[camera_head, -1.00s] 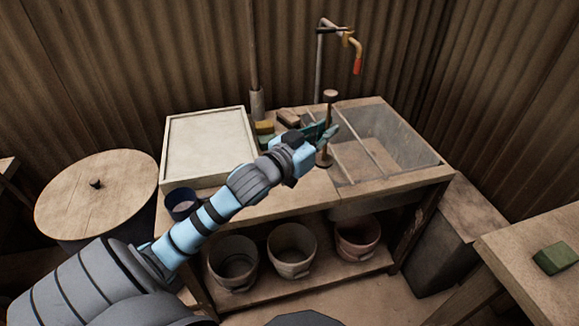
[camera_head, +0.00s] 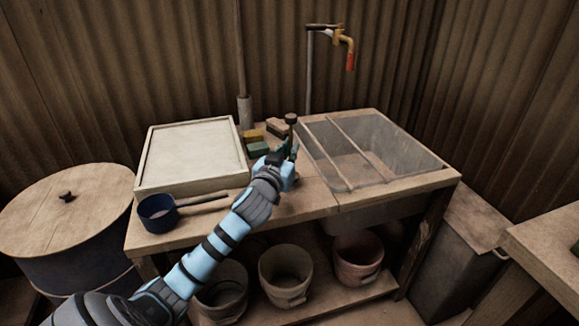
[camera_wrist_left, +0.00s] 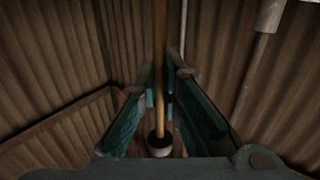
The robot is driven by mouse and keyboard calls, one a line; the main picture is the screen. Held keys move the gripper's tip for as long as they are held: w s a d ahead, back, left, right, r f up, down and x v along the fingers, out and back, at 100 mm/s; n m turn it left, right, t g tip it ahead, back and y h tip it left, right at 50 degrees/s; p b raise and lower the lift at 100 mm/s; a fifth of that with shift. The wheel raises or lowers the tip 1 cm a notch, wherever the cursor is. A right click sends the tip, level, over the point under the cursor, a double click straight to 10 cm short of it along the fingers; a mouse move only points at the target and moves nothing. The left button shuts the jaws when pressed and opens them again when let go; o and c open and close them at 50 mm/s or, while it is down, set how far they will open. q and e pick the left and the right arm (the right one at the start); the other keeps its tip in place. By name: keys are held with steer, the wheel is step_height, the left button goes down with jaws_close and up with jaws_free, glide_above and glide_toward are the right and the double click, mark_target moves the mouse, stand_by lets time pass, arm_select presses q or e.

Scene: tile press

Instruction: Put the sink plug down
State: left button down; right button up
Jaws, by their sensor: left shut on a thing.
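My left gripper (camera_head: 287,152) is shut on the sink plug (camera_head: 291,119), a thin upright rod with a dark knob on top in the head view. The gripper and plug show over the wooden worktop, just left of the sink (camera_head: 385,150). The plug's lower end is hidden behind my gripper, so I cannot tell whether it touches the worktop. In the left wrist view the plug's wooden rod (camera_wrist_left: 160,60) runs between the two teal fingers (camera_wrist_left: 160,85), with a dark, pale-rimmed end (camera_wrist_left: 160,146) near the palm. My right gripper is not in view.
A pale framed tray (camera_head: 192,155) and a dark blue dipper (camera_head: 157,213) lie on the left worktop. Small blocks (camera_head: 255,140) sit behind my gripper. A tap (camera_head: 347,45) stands behind. Buckets (camera_head: 286,278) are on the shelf below.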

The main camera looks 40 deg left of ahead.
arm_select(q)
step_height(320, 180, down, 3)
steer(key=shift+f+b, duration=0.1)
steer(key=shift+b, duration=0.3)
steer(key=shift+r, duration=0.2)
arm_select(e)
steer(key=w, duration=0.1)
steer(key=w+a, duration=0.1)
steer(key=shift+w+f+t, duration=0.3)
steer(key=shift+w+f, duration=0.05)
arm_select(q)
steer(key=c, duration=1.8)
jaws_free()
steer(key=shift+o, duration=0.2)
steer(key=p+v, duration=0.2)
steer(key=v, duration=1)
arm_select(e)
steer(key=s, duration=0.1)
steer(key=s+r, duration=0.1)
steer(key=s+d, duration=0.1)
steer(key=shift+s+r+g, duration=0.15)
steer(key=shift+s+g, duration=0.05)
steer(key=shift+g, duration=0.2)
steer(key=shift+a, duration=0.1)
